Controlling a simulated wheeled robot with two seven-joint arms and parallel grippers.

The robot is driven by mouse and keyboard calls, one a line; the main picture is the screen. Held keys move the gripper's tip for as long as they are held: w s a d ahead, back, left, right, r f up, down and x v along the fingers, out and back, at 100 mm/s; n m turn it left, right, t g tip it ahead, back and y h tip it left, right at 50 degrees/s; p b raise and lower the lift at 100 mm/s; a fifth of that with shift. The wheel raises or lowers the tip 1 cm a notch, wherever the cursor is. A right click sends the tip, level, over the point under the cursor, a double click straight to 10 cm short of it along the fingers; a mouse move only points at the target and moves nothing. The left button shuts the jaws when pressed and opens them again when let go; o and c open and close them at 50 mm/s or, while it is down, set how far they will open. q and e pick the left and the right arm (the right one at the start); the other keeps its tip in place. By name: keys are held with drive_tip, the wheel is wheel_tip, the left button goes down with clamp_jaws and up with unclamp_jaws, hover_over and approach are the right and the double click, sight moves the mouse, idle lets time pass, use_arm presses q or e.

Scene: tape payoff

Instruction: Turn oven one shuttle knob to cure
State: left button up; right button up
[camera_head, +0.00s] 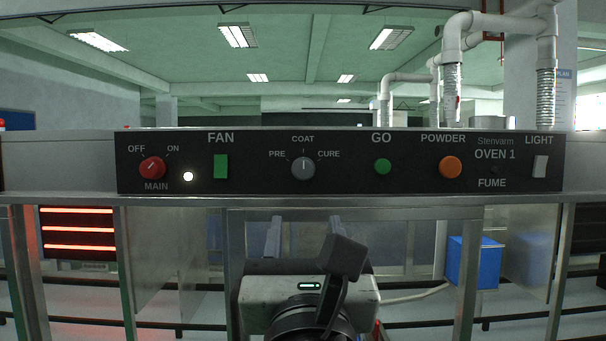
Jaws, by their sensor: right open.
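The oven one panel (340,187) is a dark strip across the view, labelled OVEN 1 at the right. The shuttle knob (303,168) is a round grey knob at its middle, with PRE at its left, COAT above and CURE at its right. Its pointer mark stands up toward COAT. My right gripper (304,232) is below the panel, just under the knob. Its two fingers point away from me, apart, with nothing seen between them. It does not touch the knob. My left gripper is not in view.
Left of the knob are a red MAIN knob (152,170), a lit white lamp (188,176) and a green FAN switch (220,166). To the right are a green GO button (382,167), an orange POWDER button (450,167) and a white LIGHT switch (540,166). A metal rail (400,200) runs beneath.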

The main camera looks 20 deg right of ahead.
sight(303, 174)
drive_tip(key=p+x, duration=0.3)
drive_tip(key=x, duration=0.8)
drive_tip(key=shift+w+d+r, duration=0.1)
drive_tip(key=shift+w+r, duration=0.05)
drive_tip(key=shift+w, duration=0.2)
drive_tip(key=shift+w+d+r, duration=0.1)
drive_tip(key=shift+w+d, duration=0.05)
drive_tip(key=shift+w, duration=0.4)
drive_tip(key=c, duration=1)
